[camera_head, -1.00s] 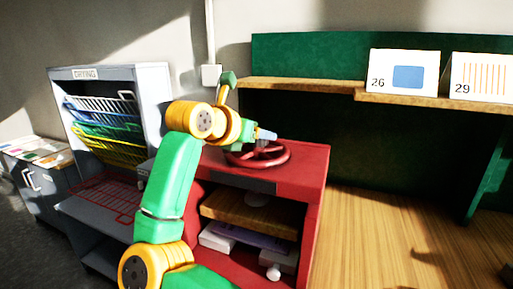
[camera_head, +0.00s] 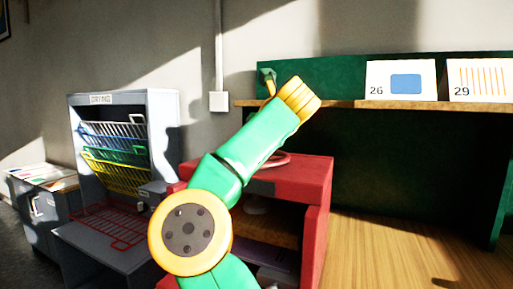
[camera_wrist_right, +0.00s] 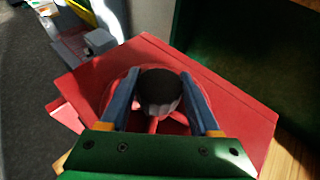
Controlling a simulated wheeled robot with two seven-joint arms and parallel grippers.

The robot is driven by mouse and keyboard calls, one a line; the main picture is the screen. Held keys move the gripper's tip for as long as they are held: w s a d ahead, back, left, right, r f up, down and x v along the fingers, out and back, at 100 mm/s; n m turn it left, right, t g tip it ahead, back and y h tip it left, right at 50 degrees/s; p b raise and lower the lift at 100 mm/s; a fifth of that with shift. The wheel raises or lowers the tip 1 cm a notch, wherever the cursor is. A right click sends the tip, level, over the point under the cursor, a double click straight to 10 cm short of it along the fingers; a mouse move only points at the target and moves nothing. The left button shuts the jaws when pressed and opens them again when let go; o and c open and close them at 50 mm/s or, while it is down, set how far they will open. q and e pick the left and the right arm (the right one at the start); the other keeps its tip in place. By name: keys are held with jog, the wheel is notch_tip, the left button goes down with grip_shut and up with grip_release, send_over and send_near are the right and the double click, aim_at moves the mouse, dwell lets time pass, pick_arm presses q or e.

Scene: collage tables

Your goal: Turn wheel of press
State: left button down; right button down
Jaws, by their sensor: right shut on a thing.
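The red press (camera_head: 315,190) stands in the middle of the head view, with its wheel (camera_head: 281,160) on top. Most of the wheel is hidden behind my green and yellow arm, and only a bit of its rim shows. In the right wrist view I look down on the red wheel (camera_wrist_right: 110,98) and its dark round knob (camera_wrist_right: 158,86). My right gripper (camera_wrist_right: 160,100) has its two blue-grey fingers on either side of the knob and is shut on it. In the head view this gripper is hidden behind the arm. My left gripper is not in view.
A grey drying rack (camera_head: 165,135) with coloured wire shelves stands left of the press. A green-backed shelf (camera_head: 345,104) with cards 26 and 29 stands behind on the right. A wooden tabletop (camera_head: 390,255) lies right of the press and looks mostly clear.

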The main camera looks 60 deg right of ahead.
jog(key=shift+n+t+y, duration=0.5)
jog(key=shift+n+y, duration=0.1)
jog(key=shift+c, duration=0.6)
grip_release()
jog(key=b+v, duration=0.1)
jog(key=v, duration=0.6)
jog(key=shift+s+a+b, duration=0.15)
jog(key=shift+b, duration=0.25)
